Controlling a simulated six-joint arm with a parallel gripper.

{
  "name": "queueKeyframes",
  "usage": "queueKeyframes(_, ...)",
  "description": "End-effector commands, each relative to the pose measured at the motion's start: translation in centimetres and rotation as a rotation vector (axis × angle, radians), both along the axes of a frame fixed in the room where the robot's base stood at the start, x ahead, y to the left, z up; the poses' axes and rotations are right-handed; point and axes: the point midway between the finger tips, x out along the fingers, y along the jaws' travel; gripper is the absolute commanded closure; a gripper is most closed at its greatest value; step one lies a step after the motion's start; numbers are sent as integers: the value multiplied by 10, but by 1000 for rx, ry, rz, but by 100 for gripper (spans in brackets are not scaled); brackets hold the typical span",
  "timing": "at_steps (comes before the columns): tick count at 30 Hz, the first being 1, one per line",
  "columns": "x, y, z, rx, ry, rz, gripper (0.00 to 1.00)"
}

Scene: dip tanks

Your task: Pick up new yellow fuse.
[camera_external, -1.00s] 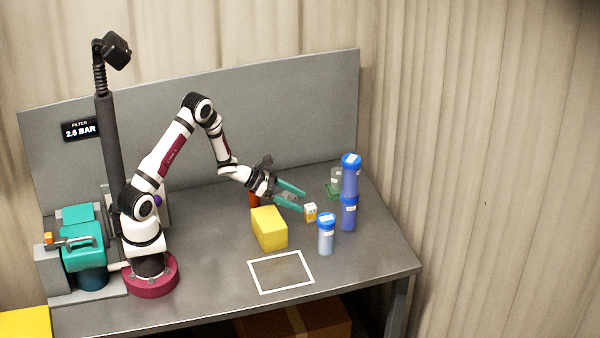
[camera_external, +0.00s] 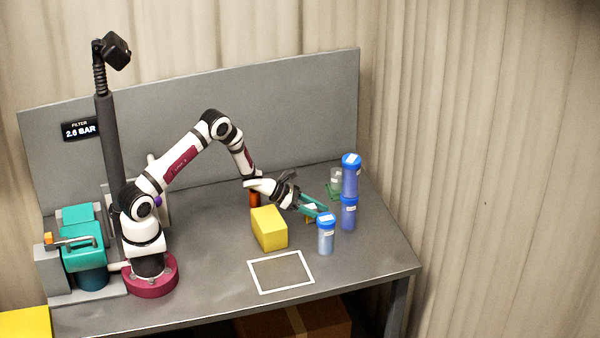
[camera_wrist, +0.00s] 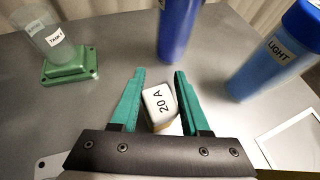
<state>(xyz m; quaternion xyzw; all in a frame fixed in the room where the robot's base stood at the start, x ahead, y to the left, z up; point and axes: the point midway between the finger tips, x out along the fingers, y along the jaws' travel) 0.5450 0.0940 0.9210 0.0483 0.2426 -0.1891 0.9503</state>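The fuse is a small block with a white top marked "20 A" (camera_wrist: 160,104) in the wrist view. In the external view a little of its yellow body (camera_external: 308,220) shows on the table, partly hidden by my fingers. My gripper (camera_wrist: 159,74) has its two teal fingers apart, one on each side of the fuse. A gap shows on the left of the fuse; the right finger is very close, and I cannot tell if it touches. In the external view my gripper (camera_external: 327,211) is low, reaching past the fuse toward the blue-lidded containers.
A blue-lidded container marked "LIGHT" (camera_wrist: 270,57) stands close on the right; darker blue containers (camera_external: 349,212) are stacked beyond. A clear cup on a green base (camera_wrist: 70,66) is at left. A yellow box (camera_external: 269,228) and a white-outlined square (camera_external: 281,289) lie nearer the front.

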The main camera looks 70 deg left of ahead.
Motion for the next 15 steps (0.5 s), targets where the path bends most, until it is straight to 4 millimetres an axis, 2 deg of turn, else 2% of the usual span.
queueKeyframes(1,0,0,0,0,0,0,84)
queueKeyframes(3,0,0,0,0,0,0,97)
queueKeyframes(4,0,0,0,0,0,0,100)
queueKeyframes(15,0,0,2,0,-1,0,100)
